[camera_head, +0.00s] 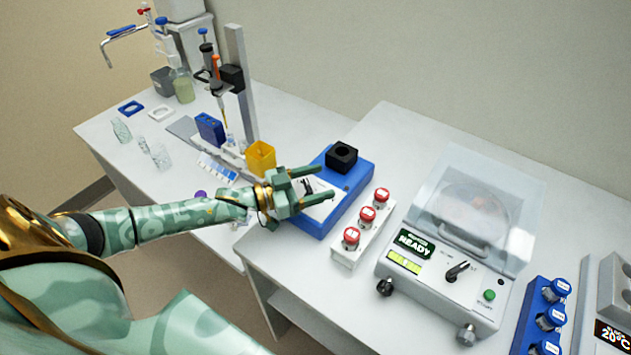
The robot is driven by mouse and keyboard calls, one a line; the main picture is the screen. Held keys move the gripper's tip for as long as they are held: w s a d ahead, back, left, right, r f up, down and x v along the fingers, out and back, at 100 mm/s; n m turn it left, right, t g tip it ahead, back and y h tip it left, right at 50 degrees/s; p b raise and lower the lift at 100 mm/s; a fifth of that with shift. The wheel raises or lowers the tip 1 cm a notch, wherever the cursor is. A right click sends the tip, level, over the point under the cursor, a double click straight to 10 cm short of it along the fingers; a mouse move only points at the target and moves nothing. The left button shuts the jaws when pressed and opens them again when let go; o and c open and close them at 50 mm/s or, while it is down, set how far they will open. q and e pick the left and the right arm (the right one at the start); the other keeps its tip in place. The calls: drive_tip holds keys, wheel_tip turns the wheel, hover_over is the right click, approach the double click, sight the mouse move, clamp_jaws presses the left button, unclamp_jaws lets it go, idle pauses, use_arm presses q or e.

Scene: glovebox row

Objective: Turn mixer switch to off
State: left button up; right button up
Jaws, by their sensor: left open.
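The mixer (352,185) is a blue box with a black cup (341,156) on top and a pale front panel (318,208). It stands on the white bench, left of a rack of red-capped vials. My left gripper (326,183) is open, with its two fingers pointing right over the mixer's pale panel. I cannot tell whether the fingers touch it. A small dark part (307,186) shows between the fingers; it may be the switch, but its setting cannot be read. The gripper hides part of the panel. My right gripper is not in view.
The red-capped vial rack (349,255) stands close right of the mixer. A centrifuge (440,285) with a clear lid and "READY" sign is beyond it. A yellow box (261,158) and pipette stand (241,85) are at left. Blue-capped vials (549,318) are far right.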

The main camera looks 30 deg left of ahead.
use_arm(q)
drive_tip(key=p+v, duration=0.1)
drive_tip(key=v, duration=1.5)
drive_tip(key=shift+s, duration=0.2)
drive_tip(key=shift+a, duration=0.1)
